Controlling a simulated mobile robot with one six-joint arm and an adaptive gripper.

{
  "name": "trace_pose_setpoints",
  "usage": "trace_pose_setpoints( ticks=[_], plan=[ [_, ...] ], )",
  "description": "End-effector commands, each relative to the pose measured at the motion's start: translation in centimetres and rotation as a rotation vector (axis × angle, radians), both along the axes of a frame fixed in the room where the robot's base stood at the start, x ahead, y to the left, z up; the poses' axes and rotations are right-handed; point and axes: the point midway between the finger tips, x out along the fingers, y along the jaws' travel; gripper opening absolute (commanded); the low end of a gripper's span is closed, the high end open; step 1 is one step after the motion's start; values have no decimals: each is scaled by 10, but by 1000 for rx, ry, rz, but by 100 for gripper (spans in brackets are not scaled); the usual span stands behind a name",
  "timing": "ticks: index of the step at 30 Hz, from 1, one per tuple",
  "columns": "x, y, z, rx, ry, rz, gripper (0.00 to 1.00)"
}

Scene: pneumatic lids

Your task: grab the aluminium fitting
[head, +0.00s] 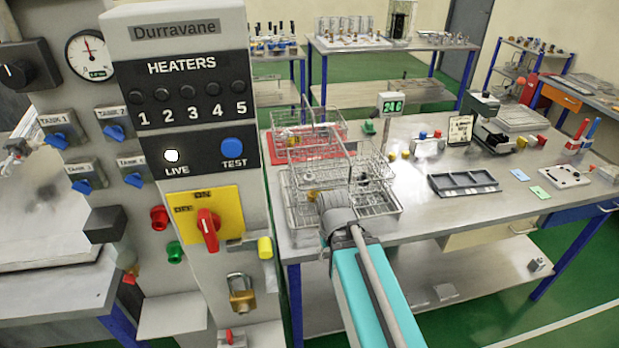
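My arm reaches from the bottom of the head view, and its grey rounded end, with my gripper (333,203), is over the front wire basket (296,222) on the steel bench. The fingers are hidden by the wrist and the wire mesh, so I cannot tell whether they are open or shut, or hold anything. I cannot pick out the aluminium fitting with certainty. Small brass-coloured and dark parts show among the basket wires, too small and covered to identify.
A grey control panel (190,130) with switches and a padlock stands close on the left. Behind the front basket is a red tray (330,143) with more wire baskets. A dark compartment tray (464,184) lies to the right. The bench's front right is mostly clear.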

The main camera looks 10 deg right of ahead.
Motion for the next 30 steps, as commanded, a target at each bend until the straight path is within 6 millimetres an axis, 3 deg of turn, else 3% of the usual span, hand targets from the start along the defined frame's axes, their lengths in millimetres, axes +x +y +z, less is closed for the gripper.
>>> trace_pose_setpoints(
  ticks=[5, 8, 14, 20, 30],
  plan=[
    [0, 0, 0, 0, 0, 0, 57],
    [0, 0, 0, 0, 0, -1, 67],
    [5, 0, 9, 0, -1, -19, 67],
    [21, -9, 35, 0, -6, -80, 67],
    [65, -10, 101, 3, -18, -288, 67]
  ],
)
